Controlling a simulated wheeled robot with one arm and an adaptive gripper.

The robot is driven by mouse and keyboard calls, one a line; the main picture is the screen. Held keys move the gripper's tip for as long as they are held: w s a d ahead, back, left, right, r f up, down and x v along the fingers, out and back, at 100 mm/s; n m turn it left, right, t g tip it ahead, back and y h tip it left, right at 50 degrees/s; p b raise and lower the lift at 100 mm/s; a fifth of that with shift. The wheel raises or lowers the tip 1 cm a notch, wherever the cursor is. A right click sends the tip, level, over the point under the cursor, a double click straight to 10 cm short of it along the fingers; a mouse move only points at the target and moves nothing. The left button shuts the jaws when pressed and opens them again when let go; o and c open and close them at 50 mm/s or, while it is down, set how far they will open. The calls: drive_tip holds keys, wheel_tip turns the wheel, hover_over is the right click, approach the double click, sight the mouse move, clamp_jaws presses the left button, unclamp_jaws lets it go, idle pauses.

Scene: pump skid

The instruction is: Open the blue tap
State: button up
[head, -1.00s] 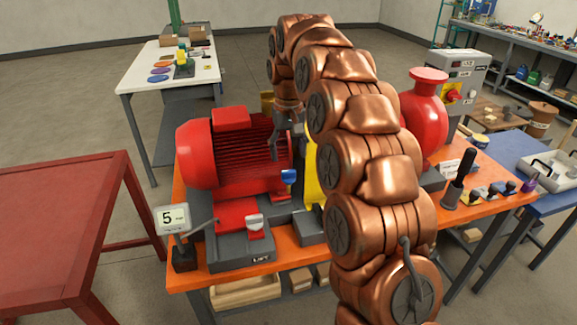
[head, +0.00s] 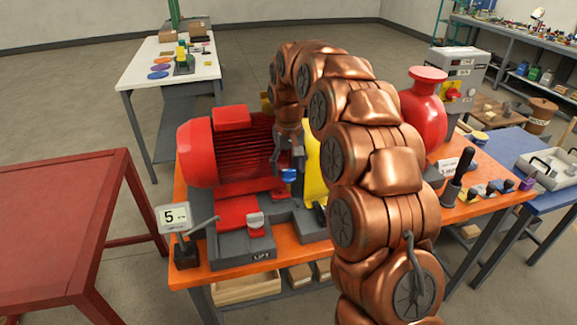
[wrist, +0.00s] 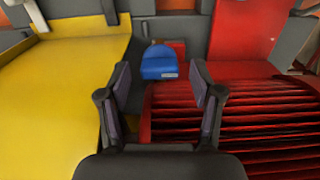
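The blue tap (head: 289,175) sits beside the red motor (head: 198,155), low at its right front. In the wrist view the blue tap (wrist: 160,62) shows its blue handle, in line with the gap between my fingertips. My gripper (head: 287,157) points down just above the tap in the head view. In the wrist view my gripper (wrist: 160,80) is open, with one finger on each side of the tap in the picture. I see no contact, and cannot tell how deep the tap lies between the fingers. The tap's base is mostly hidden.
A yellow guard (wrist: 60,95) stands close beside the tap; it also shows in the head view (head: 313,180).

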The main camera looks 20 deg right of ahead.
drive_tip(key=c, duration=1)
drive_tip(key=shift+f+n, duration=0.1)
drive_tip(key=shift+n, duration=0.2)
drive_tip(key=shift+n+b, duration=1.05)
drive_tip(key=shift+n, duration=0.15)
drive_tip(key=shift+n+b, duration=0.65)
drive_tip(key=shift+n, duration=1.55)
drive_tip(key=o, duration=1.1)
